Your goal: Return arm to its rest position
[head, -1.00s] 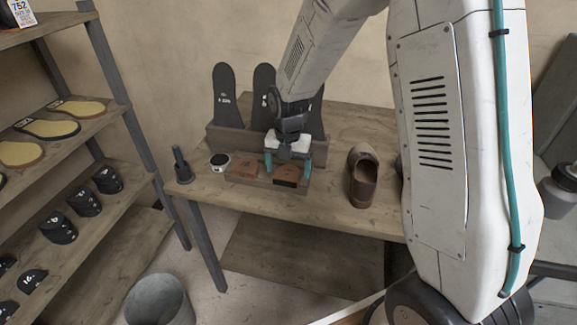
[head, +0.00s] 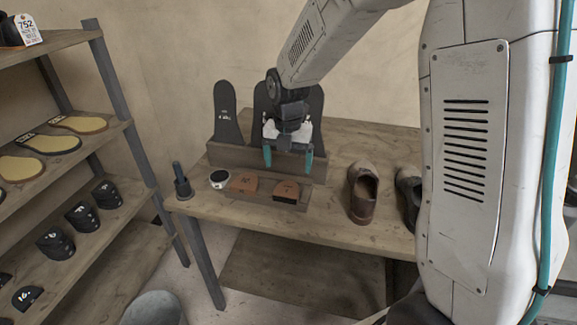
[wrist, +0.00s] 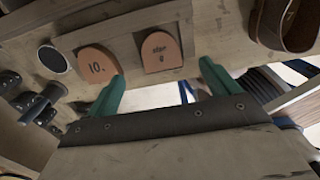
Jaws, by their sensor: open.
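My gripper (head: 288,158) is open and empty, with its two teal fingers pointing down above the wooden bench (head: 330,222). It hangs in front of the rack of dark soles, above and behind the shallow wooden tray (head: 262,197). The tray holds two brown heel pieces: a left one (head: 243,182) and a right one with a dark side (head: 286,191). In the wrist view the fingers (wrist: 162,88) are spread apart. The left heel piece (wrist: 97,65), marked 10, and the right one (wrist: 160,51) lie beyond them, apart from the fingers.
Dark soles (head: 225,115) stand in a rack behind my gripper. A small round tin (head: 220,179) and a dark holder (head: 182,187) are at the bench's left. Brown shoes (head: 362,195) stand at the right. A shelf (head: 75,145) stands left, and a grey bin (head: 153,309) is on the floor.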

